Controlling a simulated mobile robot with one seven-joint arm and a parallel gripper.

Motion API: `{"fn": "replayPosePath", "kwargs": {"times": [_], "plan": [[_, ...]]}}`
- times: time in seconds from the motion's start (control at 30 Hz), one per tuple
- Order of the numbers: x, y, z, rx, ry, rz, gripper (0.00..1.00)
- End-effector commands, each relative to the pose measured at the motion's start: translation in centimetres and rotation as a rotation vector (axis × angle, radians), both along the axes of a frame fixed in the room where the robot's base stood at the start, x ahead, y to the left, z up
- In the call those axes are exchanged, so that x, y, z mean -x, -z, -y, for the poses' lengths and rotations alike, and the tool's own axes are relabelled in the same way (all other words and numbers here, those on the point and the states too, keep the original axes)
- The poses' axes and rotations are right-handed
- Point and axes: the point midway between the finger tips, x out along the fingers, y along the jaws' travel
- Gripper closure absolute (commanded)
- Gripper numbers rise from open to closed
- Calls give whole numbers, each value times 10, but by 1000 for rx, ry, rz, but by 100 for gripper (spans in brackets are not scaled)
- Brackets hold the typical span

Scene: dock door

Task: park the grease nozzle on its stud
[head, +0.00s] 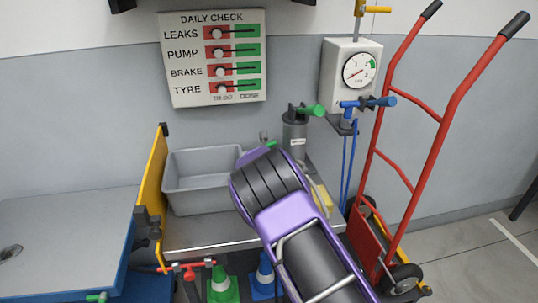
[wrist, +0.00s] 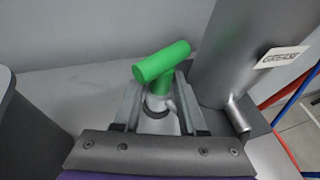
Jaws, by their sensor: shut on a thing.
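The grease nozzle is a green T-shaped grip (wrist: 161,64) with a silver collar below it, between the two fingers of my gripper (wrist: 159,100) in the wrist view. My gripper is shut on it, and the nozzle stands roughly upright. In the head view a bit of its green grip (head: 256,150) shows past my purple wrist, which hides the fingers. The grey grease canister (wrist: 232,50) stands just right of it, also in the head view (head: 294,138). I cannot make out the stud or whether the nozzle touches it.
A grey bin (head: 200,180) stands left of my gripper on the metal shelf (head: 200,240), beside a yellow panel (head: 153,200). A gauge box (head: 349,75) with a blue nozzle (head: 366,103) hangs at right. A red hand truck (head: 440,130) stands further right.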

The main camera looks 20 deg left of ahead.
Motion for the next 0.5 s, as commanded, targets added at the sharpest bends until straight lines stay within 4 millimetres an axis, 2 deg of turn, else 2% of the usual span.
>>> {"fn": "replayPosePath", "kwargs": {"times": [0.5], "plan": [[0, 10, 0, 1, 0, 1, 100]]}}
